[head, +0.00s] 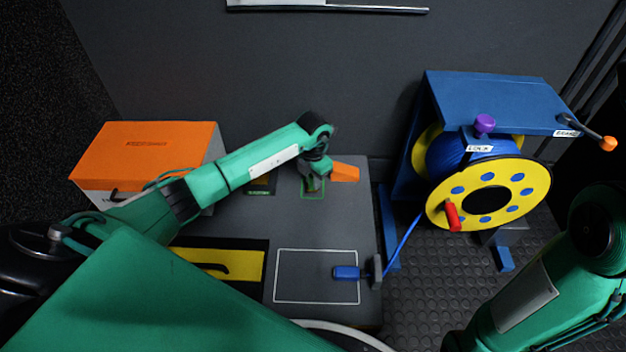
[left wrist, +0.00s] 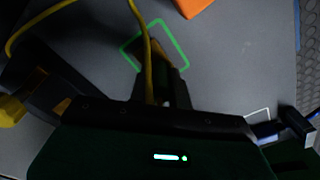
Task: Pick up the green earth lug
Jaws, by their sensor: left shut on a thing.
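My left gripper (head: 313,182) reaches down over a green outlined square (head: 322,197) on the grey bench top. It is shut, with its fingers at the square. In the left wrist view the dark fingers (left wrist: 164,84) stand at the near edge of the same outline (left wrist: 181,46). The green earth lug is between the fingers and mostly hidden by them; its colour does not show clearly. A yellow cable (left wrist: 148,40) runs down to the fingers. My right gripper is out of view; only part of that arm shows at the lower right.
An orange case (head: 150,145) stands at the bench's left. An orange block (head: 345,173) lies just right of the gripper. A yellow cable reel (head: 465,195) in a blue frame stands at right.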

